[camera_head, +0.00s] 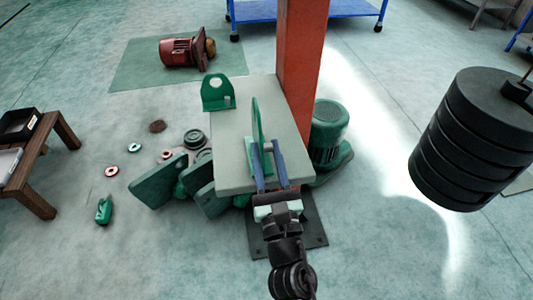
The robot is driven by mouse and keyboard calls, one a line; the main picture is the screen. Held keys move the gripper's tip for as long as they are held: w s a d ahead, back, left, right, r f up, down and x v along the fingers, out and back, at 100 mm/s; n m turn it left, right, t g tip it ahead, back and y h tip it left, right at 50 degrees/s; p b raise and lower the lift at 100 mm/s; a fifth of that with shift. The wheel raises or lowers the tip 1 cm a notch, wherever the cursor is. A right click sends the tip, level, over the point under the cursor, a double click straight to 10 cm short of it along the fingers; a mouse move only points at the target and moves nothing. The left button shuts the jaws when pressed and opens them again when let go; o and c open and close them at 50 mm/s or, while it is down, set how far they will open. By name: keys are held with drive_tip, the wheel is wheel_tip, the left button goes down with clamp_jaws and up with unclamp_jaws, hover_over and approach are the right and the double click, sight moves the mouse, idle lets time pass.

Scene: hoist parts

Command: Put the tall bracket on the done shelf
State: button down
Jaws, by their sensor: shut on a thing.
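My gripper (268,168) is at the front right part of a grey slab (228,135) beside the orange post. Its two blue fingers are shut on a tall, thin green bracket (257,122), seen nearly edge-on and upright between them. Whether the bracket's foot touches the slab cannot be told. A second, shorter green bracket (215,92) with a round hole stands at the slab's back left corner. No surface is clearly marked as the done shelf.
The orange post (302,60) rises right behind the slab. A green motor (328,130) is to the right, and dark stacked weights (475,140) hang further right. Green parts (160,182) lie left. A wooden bench (52,165) with trays and a blue rack (340,8) stand further off.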

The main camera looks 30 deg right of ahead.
drive_tip(key=c, duration=0.6)
unclamp_jaws()
drive_tip(key=shift+f, duration=0.1)
drive_tip(key=shift+o, duration=0.2)
drive_tip(key=shift+s, duration=0.15)
drive_tip(key=b+v, duration=0.3)
drive_tip(key=v, duration=0.8)
drive_tip(key=shift+s, duration=0.35)
drive_tip(key=shift+a, duration=0.1)
